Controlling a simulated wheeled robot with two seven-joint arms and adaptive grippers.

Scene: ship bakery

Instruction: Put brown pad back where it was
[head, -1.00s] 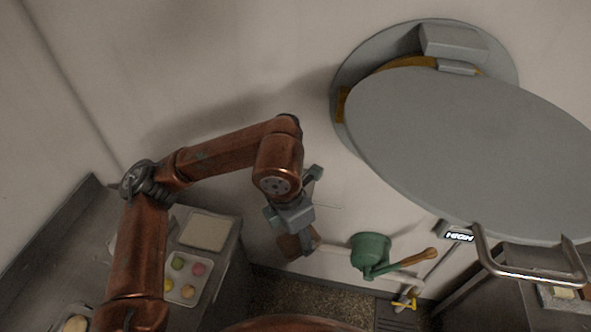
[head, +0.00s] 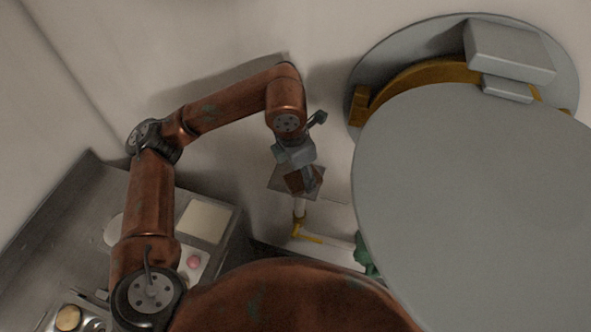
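The brown pad (head: 293,183) is a small, dark reddish-brown piece at the fingers of my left gripper (head: 309,180). The gripper appears shut on it, pointing down, in front of the wall. The fingers cover part of the pad. A thin grey square (head: 283,177) shows behind the pad; I cannot tell whether they touch. My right gripper is out of view.
A large grey round door (head: 470,200) stands open at the right and hides much there. A green pot (head: 363,254) is partly hidden behind it. A yellow-and-white tool (head: 306,236) is below the gripper. The left counter (head: 75,235) holds trays and a pale board (head: 205,221).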

